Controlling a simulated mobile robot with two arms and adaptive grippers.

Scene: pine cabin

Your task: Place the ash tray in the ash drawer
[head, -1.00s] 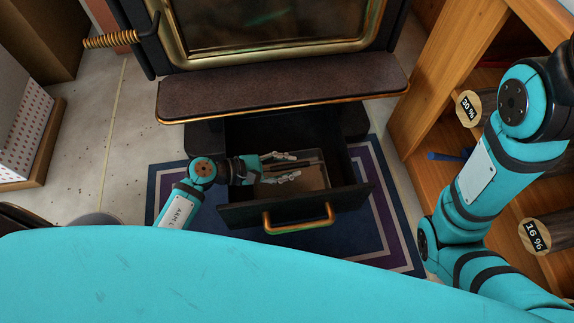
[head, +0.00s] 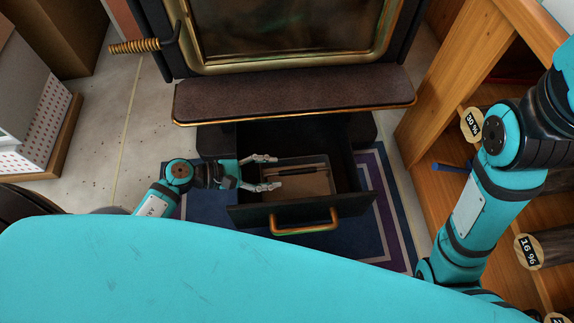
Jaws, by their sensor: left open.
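The ash drawer (head: 357,188) is pulled out below the stove, with a brass handle (head: 305,219) on its front. The ash tray (head: 300,186), a shallow greyish-brown tray with a dark bar across it, sits inside the drawer, toward its left and middle part. My left gripper (head: 272,172) is open at the tray's left side, its two pale fingertips apart and pointing right. I cannot tell whether the fingers touch the tray. My right arm comes down at the right edge, but its gripper is out of view.
The stove (head: 290,30) has a dark ledge (head: 290,92) overhanging the back of the drawer. A wooden shelf (head: 450,90) with log ends marked in percent stands at the right. A blue striped rug (head: 385,235) lies under the drawer. A perforated white box (head: 30,130) stands at the left.

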